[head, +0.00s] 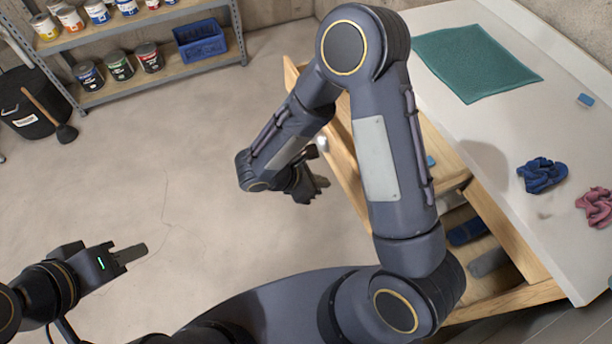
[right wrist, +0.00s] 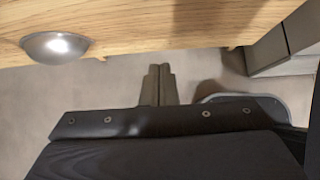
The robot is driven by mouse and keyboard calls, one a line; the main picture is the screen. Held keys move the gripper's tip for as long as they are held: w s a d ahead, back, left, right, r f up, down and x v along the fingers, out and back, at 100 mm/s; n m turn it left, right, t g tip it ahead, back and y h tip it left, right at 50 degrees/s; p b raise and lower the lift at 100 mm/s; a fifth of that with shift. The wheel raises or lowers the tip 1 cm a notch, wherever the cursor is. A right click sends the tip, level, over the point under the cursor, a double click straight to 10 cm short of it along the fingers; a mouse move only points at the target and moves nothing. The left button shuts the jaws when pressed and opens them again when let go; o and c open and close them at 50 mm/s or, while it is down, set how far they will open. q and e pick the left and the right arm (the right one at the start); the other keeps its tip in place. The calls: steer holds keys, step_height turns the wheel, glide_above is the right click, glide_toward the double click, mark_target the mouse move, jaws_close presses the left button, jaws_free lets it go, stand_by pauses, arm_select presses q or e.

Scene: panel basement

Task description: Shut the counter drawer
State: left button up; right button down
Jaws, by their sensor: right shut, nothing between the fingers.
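The counter drawer (head: 347,165) is a light wooden box pulled out from under the white-topped counter (head: 500,130). My right arm hides much of it. In the right wrist view the wooden front (right wrist: 190,25) fills the top, with the knob (right wrist: 57,47) at upper left. My right gripper (head: 322,183) is shut and empty, just outside the front near the knob. Its fingertips (right wrist: 160,70) show below the front's edge; I cannot tell whether they touch. My left gripper (head: 140,252) is over bare floor, away from the drawer; its jaw opening is unclear.
A teal mat (head: 475,62), a blue cloth (head: 541,174) and a pink cloth (head: 597,207) lie on the counter. A wooden compartment (head: 525,297) nearer me holds dark items. A shelf (head: 165,77) with cans and a black bin (head: 25,105) stand far left. The floor between is clear.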

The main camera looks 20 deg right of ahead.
steer(key=d, duration=0.2)
steer(key=shift+d+r+p, duration=0.15)
steer(key=shift+d+p, duration=0.15)
steer(key=shift+d, duration=0.1)
steer(key=shift+w+d, duration=0.15)
steer(key=shift+d, duration=0.4)
steer(key=d+b, duration=0.1)
steer(key=d, duration=0.7)
steer(key=w+d+b, duration=0.1)
steer(key=d, duration=0.8)
steer(key=w+d+b, duration=0.1)
steer(key=d, duration=0.8)
steer(key=shift+d+b, duration=0.1)
steer(key=shift+b, duration=0.3)
steer(key=shift+d, duration=0.55)
steer(key=shift+d+r, duration=0.1)
